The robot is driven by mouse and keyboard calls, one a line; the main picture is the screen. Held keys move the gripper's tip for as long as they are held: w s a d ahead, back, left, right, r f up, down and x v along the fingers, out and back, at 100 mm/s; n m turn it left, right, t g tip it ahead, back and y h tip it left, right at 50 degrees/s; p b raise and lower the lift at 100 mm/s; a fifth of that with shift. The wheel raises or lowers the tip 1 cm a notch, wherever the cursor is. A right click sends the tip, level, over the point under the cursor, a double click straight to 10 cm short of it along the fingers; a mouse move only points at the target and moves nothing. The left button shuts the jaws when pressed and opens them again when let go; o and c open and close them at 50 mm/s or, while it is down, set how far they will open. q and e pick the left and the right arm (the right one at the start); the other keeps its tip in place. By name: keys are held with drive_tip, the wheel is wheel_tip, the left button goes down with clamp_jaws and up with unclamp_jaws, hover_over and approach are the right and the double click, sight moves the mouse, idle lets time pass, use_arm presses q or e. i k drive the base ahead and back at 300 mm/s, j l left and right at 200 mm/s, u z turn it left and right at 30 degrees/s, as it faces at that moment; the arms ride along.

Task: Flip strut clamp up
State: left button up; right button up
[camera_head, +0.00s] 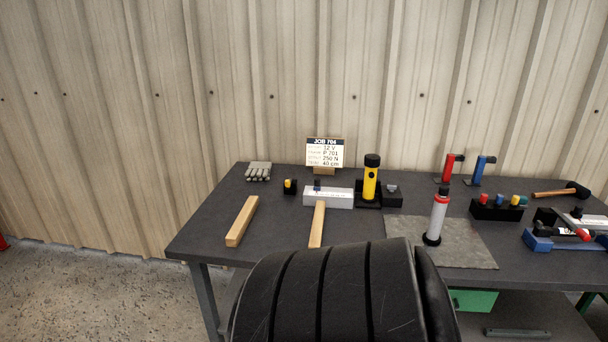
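I cannot tell for certain which thing is the strut clamp. A blue vise-like fixture (545,244) with a red-tipped lever (582,234) sits at the right edge of the table, partly cut off by the frame. A red upright clamp-like tool (449,168) and a blue one (478,171) stand at the back right. Neither of my grippers shows. A large black ribbed shape, which looks like part of my own arm, fills the bottom middle and hides the table's front edge there.
A white cylinder with red bands (437,217) stands upright on a grey mat (465,250). A yellow flashlight (371,180), wooden bars (242,221), a job sign (325,152), a block of coloured pegs (498,208) and a hammer (560,193) occupy the dark table (205,222).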

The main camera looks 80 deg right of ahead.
sight(580, 233)
drive_tip(key=z, duration=0.45)
drive_tip(key=l+z, duration=0.1)
drive_tip(key=z, duration=0.4)
drive_tip(key=l+z, duration=0.1)
drive_tip(key=z, duration=1.3)
drive_tip(key=i+l+z, duration=0.1)
drive_tip(key=z, duration=0.8)
